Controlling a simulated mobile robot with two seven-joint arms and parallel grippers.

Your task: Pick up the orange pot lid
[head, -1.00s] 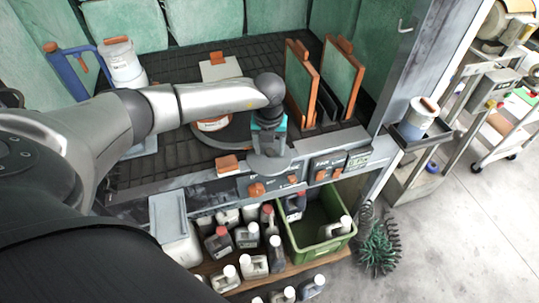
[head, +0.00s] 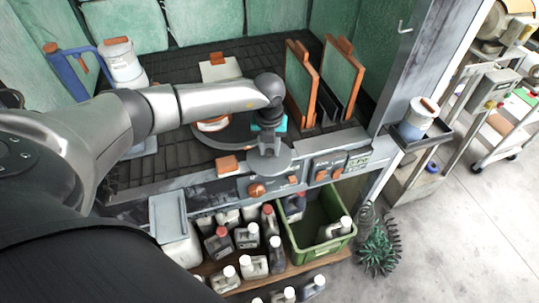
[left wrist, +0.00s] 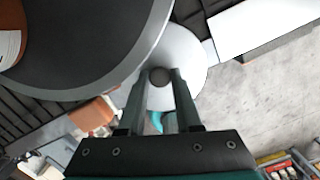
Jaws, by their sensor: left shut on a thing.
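A round pale grey lid-like disc (head: 283,162) is over the front ledge of the booth. In the left wrist view the disc (left wrist: 189,58) has a dark round knob (left wrist: 160,76). I see no orange on the disc. My left gripper (head: 269,139) is above it, pointing down, with its fingers (left wrist: 161,90) on both sides of the knob. It is shut on the knob. An orange-and-white round thing (head: 212,124) lies on a dark round plate behind and left of the gripper; it shows in part in the left wrist view (left wrist: 10,40). My right gripper is not in view.
Framed green panels with orange edges (head: 303,75) stand right of the gripper. An orange block (head: 227,164) is on the ledge to the left. Below are a green crate (head: 322,243) and several bottles. A white canister (head: 122,65) stands at the back left.

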